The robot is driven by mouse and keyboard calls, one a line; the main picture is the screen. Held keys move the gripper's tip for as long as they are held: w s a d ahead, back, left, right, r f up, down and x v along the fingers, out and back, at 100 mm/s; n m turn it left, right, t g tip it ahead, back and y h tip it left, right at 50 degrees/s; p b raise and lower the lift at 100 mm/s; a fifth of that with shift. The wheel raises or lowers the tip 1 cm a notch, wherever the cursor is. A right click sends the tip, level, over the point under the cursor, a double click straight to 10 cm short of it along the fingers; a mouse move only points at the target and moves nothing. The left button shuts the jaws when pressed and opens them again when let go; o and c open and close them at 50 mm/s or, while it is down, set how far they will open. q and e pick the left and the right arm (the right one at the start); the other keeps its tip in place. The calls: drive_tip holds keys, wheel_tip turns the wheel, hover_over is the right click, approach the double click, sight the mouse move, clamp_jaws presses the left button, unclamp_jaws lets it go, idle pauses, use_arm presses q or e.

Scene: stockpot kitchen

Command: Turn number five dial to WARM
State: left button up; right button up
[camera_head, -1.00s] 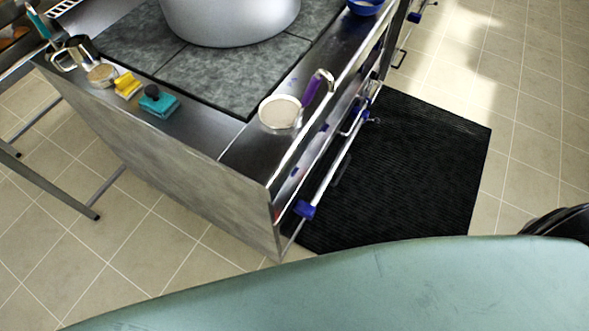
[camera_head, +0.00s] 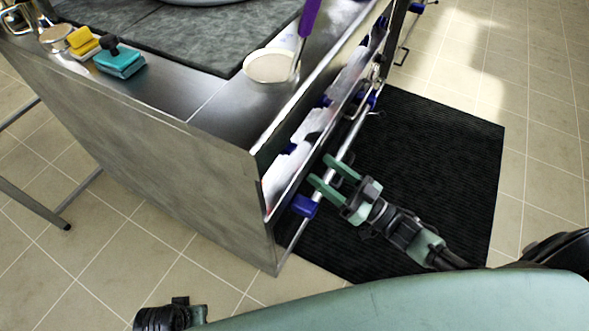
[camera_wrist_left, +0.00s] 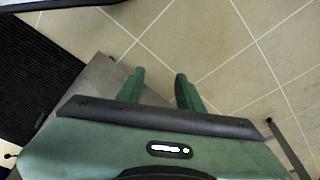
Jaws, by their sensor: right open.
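The stove's front panel (camera_head: 318,142) carries several small blue dials, including a near dial (camera_head: 288,148) and another further along (camera_head: 323,101). Their numbers and any WARM mark are too small to read, so I cannot tell which is number five. My right gripper (camera_head: 326,171) is open and empty, its green fingers pointing at the panel beside the front rail. It looks apart from the dials. My left gripper (camera_wrist_left: 160,75) is open and empty in the left wrist view, with floor tiles beyond its fingers. No dial shows clearly there.
A metal rail (camera_head: 345,150) with a blue end bracket (camera_head: 305,206) runs along the stove front. A black mat (camera_head: 440,160) lies on the tiled floor.

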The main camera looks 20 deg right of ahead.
use_arm(q)
drive_tip(key=shift+w+r, duration=0.2)
drive_tip(key=shift+r, duration=0.5)
use_arm(e)
drive_tip(key=w+a+r+n+y, duration=0.1)
drive_tip(key=w+a+r+y, duration=0.2)
drive_tip(key=a+r, duration=0.3)
drive_tip(key=shift+w+a+g, duration=0.2)
drive_tip(key=shift+a+g, duration=0.2)
drive_tip(key=shift+r, duration=0.1)
clamp_jaws()
drive_tip(key=shift+n, duration=0.3)
